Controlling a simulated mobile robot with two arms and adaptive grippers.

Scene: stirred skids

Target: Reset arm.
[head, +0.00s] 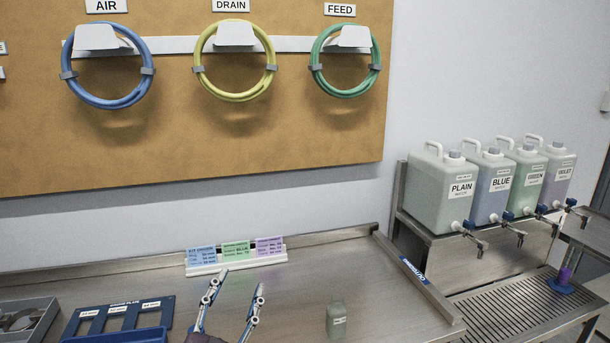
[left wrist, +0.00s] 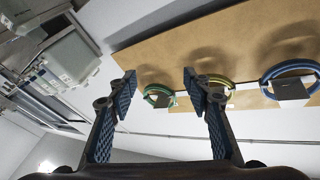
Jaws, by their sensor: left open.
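My left gripper (head: 234,304) rises from the bottom of the head view, above the steel bench. Its two fingers stand apart with nothing between them. The left wrist view also shows this gripper (left wrist: 158,90) open and empty, with the hose board beyond it. A small greenish bottle (head: 336,318) stands on the bench to the right of the gripper, apart from it. My right gripper does not show in either view.
A card holder (head: 236,262) stands at the bench's back edge. A blue rack (head: 118,318) and a grey bin (head: 25,322) are at left. Labelled jugs (head: 440,190) with taps stand on a right shelf above a drain grate (head: 520,305). Coiled hoses (head: 235,60) hang on the wall board.

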